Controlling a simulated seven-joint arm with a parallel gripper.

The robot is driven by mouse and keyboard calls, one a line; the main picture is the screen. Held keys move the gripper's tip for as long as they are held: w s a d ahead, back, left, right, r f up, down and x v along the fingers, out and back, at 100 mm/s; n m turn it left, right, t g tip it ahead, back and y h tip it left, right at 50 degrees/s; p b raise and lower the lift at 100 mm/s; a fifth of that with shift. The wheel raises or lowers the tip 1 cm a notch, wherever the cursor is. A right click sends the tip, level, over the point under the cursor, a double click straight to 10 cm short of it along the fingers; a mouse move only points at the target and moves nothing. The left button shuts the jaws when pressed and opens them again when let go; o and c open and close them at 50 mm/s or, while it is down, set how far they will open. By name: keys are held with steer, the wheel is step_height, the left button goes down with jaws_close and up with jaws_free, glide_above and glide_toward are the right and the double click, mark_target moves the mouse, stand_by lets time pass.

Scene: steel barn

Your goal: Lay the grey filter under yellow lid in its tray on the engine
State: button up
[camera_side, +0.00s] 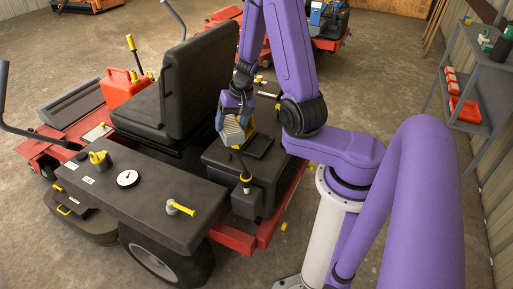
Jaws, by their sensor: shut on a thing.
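My gripper (236,112) is above the black engine (225,160) behind the seat. It is shut on the grey filter (232,132), a pale ribbed block held tilted below the fingers. A dark square part (259,146), which looks like the tray, sits on the engine just right of the filter. A yellow piece (249,126) shows close behind the filter; I cannot tell whether it is the lid. The gripper and filter hide part of the tray area, and I cannot tell whether the filter touches anything.
A black post with a yellow cap (246,176) stands in front of the filter. The black seat (203,80) rises at left. A fender with a gauge (127,178) and yellow-topped fittings lies at front left. A grey shelf (478,85) with red bins stands at right.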

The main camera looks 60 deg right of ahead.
steer(key=s+d+f+m+g+h, duration=0.1)
steer(key=s+d+f+m+h, duration=0.25)
steer(key=s+d+m, duration=0.75)
steer(key=shift+n+y, duration=0.45)
steer(key=shift+n, duration=0.25)
steer(key=w+d+f, duration=0.2)
steer(key=w+f, duration=0.1)
steer(key=w+d+f, duration=0.2)
steer(key=w+f, duration=0.1)
steer(key=f, duration=0.1)
steer(key=w+d+f, duration=0.3)
steer(key=w+f, duration=0.1)
steer(key=shift+s+x, duration=0.1)
steer(key=shift+x, duration=0.6)
steer(key=shift+s+x, duration=0.15)
steer(key=shift+x, duration=0.55)
steer(key=shift+a+f, duration=0.2)
steer(key=shift+f, duration=0.3)
steer(key=shift+f, duration=0.2)
